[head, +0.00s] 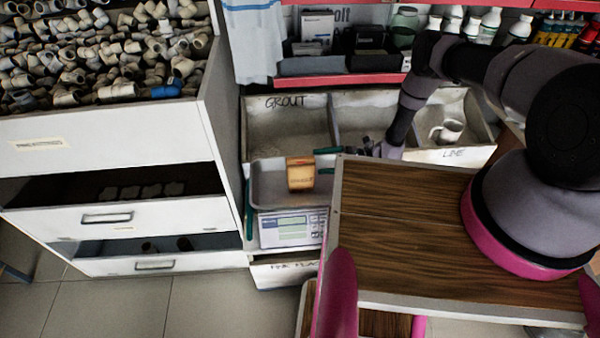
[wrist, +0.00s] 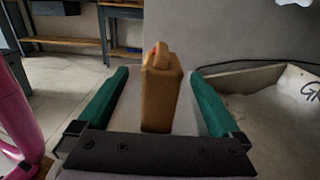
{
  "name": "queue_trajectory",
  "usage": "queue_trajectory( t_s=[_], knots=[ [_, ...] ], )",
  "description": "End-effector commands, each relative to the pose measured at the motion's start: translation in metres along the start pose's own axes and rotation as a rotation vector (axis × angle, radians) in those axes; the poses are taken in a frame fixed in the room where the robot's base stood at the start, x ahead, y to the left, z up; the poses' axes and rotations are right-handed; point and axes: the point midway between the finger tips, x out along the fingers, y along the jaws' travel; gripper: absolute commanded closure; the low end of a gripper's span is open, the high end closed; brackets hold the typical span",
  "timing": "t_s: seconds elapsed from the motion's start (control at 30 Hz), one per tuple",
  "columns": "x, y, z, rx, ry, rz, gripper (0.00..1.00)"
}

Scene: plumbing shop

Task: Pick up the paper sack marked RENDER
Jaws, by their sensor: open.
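A small tan paper sack (head: 300,175) stands upright on the grey metal tray (head: 262,192) of a scale. The writing on its front is too small to read surely. My gripper (head: 319,161) comes in from the right with its two green fingers open and pointing at the sack. In the wrist view the sack (wrist: 160,100) shows between the open fingers (wrist: 161,73), with a gap on each side. I cannot tell how far the fingertips reach along it. The jaws hold nothing.
The scale (head: 288,230) has a lit display. Behind it is a bin marked GROUT (head: 285,125), and a bin marked LIME (head: 450,130) holds a mug-like scoop. A white drawer cabinet (head: 120,150) with pipe fittings stands close on the left. Red-edged shelves (head: 340,80) are behind.

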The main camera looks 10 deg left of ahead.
Motion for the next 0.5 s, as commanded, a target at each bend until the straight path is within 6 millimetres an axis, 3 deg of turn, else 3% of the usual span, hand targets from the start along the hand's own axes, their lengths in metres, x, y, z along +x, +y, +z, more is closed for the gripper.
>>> queue_trajectory(
  t_s=[0.5],
  knots=[
    [0.063, -0.004, 0.001, 0.000, 0.000, 0.006, 0.00]
  ],
)
